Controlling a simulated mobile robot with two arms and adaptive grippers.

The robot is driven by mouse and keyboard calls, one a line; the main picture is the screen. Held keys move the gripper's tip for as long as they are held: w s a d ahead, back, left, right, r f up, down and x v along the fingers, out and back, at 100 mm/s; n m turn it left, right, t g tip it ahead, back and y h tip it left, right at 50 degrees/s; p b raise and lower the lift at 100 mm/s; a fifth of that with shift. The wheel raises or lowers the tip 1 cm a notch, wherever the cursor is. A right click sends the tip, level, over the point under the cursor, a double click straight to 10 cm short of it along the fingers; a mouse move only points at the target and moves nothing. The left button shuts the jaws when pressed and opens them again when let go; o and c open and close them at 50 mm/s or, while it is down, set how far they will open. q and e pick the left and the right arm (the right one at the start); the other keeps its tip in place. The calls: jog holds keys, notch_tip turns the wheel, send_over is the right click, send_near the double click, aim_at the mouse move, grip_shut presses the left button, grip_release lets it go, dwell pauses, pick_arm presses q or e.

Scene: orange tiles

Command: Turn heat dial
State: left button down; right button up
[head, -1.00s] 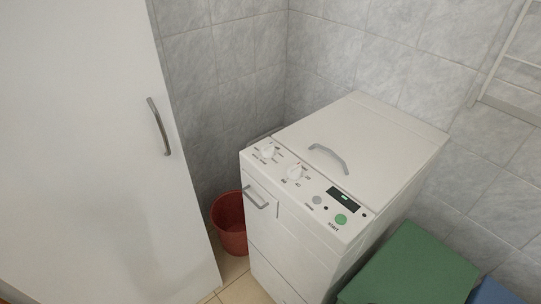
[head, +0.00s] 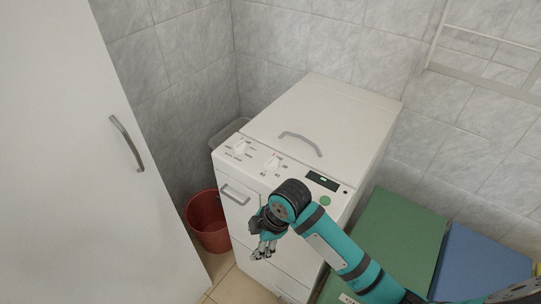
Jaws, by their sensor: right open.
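The white washing machine (head: 330,112) stands against the tiled wall with its control panel facing me. Two white dials sit on the panel: a left dial (head: 240,147) and a right dial (head: 272,161), each ringed by small markings too small to read here. A small dark display (head: 322,181) and a green button (head: 325,201) are to their right. My right gripper (head: 264,250) is open and empty, pointing down in front of the machine, below the panel and apart from the dials. My arm hides part of the panel's front and the machine's front. My left gripper is not in view.
A white cabinet door (head: 60,150) with a grey handle stands at the left. A red bin (head: 207,222) is on the floor between cabinet and machine. Green (head: 392,235) and blue (head: 480,262) boxes are at the right. A white rack (head: 480,35) is on the wall.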

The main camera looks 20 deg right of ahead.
jog(key=w+a+r+n, duration=0.1)
jog(key=w+r+n, duration=0.3)
jog(key=r+n, duration=0.2)
jog(key=n+g+h, duration=0.2)
jog(key=n+h, duration=0.1)
jog(key=n, duration=1.2)
send_near(271, 158)
notch_tip(271, 158, down, 10)
jog(key=shift+a+f+p, duration=0.1)
jog(key=shift+p, duration=0.85)
jog(key=c, duration=1.2)
jog(key=shift+o, duration=0.2)
